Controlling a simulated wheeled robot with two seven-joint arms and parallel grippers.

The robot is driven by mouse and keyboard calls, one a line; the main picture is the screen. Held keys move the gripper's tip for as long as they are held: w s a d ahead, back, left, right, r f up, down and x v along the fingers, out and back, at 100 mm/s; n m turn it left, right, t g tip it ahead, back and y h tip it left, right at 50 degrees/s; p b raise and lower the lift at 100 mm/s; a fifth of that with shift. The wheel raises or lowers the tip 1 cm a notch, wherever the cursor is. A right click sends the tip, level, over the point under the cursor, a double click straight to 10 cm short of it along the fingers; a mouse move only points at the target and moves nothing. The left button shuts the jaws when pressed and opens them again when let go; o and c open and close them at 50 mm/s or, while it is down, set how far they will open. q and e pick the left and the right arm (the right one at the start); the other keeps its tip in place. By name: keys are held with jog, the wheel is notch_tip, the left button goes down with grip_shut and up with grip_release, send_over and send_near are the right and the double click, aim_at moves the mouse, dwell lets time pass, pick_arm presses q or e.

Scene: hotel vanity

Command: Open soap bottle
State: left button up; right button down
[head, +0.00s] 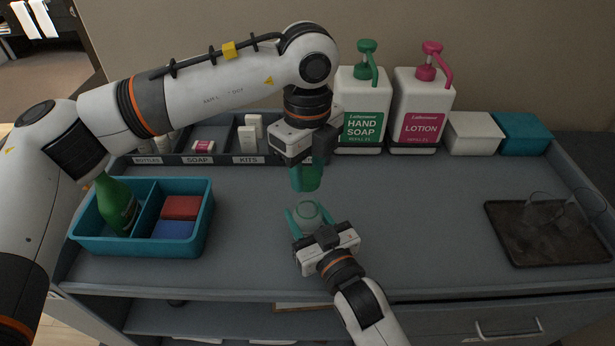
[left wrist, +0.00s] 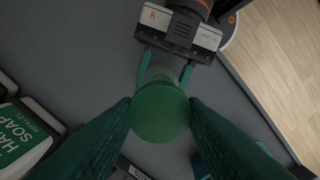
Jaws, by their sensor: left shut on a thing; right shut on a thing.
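The soap bottle (head: 309,213) is a small pale bottle with a round top, upright over the front middle of the counter. My right gripper (head: 308,222) is shut around its body from the front, one finger on each side. My left gripper (head: 306,184) points down above the bottle, shut on a round green cap (left wrist: 160,112). In the head view a gap shows between the left fingertips and the bottle's top, so the cap appears apart from it. In the left wrist view the cap covers most of the bottle, and the right gripper (left wrist: 164,72) shows beyond.
A teal divided box (head: 205,215) at left holds a green bottle (head: 117,205) and red and blue blocks. Hand soap (head: 361,112) and lotion (head: 421,112) pump bottles stand at the back. A dark tray (head: 530,240) with glasses is at right.

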jog(key=c, duration=0.6)
grip_release()
